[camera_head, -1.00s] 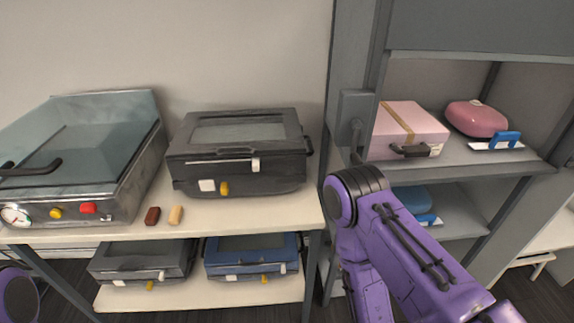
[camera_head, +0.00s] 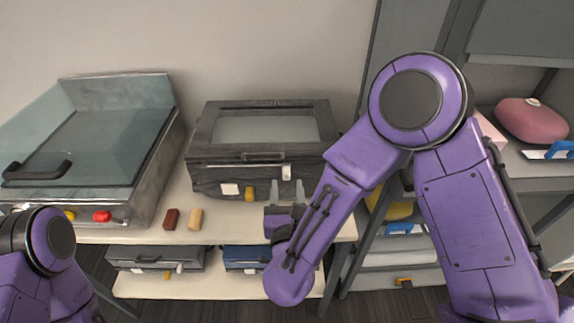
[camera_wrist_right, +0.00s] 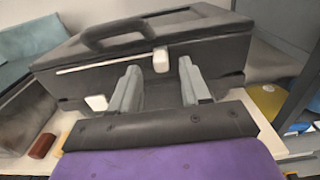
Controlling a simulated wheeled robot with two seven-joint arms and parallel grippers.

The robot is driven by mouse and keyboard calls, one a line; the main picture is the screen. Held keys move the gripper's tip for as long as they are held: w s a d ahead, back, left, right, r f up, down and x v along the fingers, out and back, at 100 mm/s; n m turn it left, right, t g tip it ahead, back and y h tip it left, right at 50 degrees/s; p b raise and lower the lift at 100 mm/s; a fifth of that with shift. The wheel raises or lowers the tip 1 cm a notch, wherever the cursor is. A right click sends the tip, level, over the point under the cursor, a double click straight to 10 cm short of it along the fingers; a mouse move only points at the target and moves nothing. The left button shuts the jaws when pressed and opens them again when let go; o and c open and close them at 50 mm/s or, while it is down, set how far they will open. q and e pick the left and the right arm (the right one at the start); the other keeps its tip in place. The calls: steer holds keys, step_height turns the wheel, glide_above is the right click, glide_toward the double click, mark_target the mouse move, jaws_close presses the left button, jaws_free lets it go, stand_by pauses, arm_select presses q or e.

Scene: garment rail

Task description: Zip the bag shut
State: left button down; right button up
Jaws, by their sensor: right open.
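The dark grey bag (camera_head: 262,148) sits on the table top, with a clear window in its lid and a black handle on its front. A light zip line runs along its front, and the white zip pull (camera_head: 286,172) is at the right of it. The pull also shows in the right wrist view (camera_wrist_right: 161,60). My right gripper (camera_head: 286,188) is open, its fingers just in front of the bag and below the pull. In the right wrist view the pull lies between and beyond the two fingers (camera_wrist_right: 160,85). My left arm shows at lower left, but its gripper is out of view.
A glass-lidded case (camera_head: 85,150) stands left of the bag. A brown block (camera_head: 171,219) and a tan block (camera_head: 195,219) lie on the table front. A grey bag (camera_head: 155,257) and a blue bag (camera_head: 247,258) are on the lower shelf. A cabinet with a pink bag (camera_head: 531,121) is right.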

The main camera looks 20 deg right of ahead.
mark_target(286, 176)
steer(key=p+x, duration=0.1)
steer(key=x, duration=0.4)
steer(key=shift+w, duration=0.25)
steer(key=shift+w+d+f+p, duration=0.1)
steer(key=shift+w+p, duration=0.1)
steer(key=shift+p, duration=0.1)
